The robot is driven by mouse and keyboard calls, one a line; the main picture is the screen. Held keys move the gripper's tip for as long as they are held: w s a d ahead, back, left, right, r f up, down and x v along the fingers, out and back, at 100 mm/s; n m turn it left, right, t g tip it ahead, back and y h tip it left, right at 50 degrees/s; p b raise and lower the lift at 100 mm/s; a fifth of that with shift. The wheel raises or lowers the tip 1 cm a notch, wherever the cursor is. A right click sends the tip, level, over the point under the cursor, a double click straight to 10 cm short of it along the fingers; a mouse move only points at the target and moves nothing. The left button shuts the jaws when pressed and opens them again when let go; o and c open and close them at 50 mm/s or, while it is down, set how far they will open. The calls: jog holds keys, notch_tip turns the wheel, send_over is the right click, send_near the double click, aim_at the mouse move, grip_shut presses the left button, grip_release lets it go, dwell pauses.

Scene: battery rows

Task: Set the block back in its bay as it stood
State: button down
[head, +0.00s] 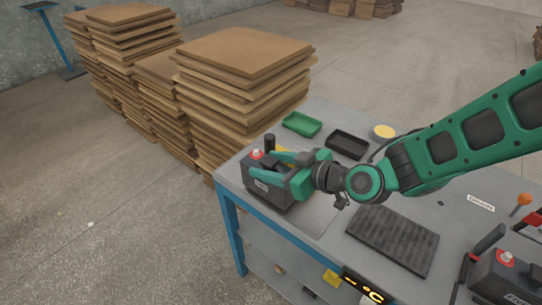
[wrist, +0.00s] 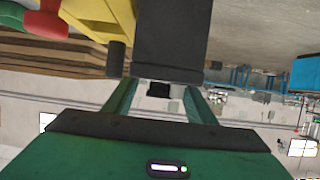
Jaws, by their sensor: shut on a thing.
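A dark grey block (head: 266,192) with a pale label on its side and a red button on top is at the left end of the grey table (head: 318,212). My gripper (head: 256,166) is shut on the block from the right, its green fingers lying across it. In the wrist view a dark body (wrist: 172,40) stands between the fingertips of my gripper (wrist: 160,88). I cannot tell whether the block's underside touches the table. No bay is clearly recognisable; the area under the block is hidden.
A green tray (head: 302,124), black tray (head: 347,144) and round yellow dish (head: 383,131) lie behind. A black ribbed mat (head: 393,238) lies in front of my arm. A similar dark block (head: 500,284) stands at the right. Board stacks (head: 240,85) rise beyond the table.

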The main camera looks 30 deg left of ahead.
jog(key=shift+f, duration=0.3)
jog(key=c, duration=1.1)
grip_release()
jog(key=shift+f, duration=0.2)
jog(key=o, duration=0.3)
jog(key=shift+r, duration=0.1)
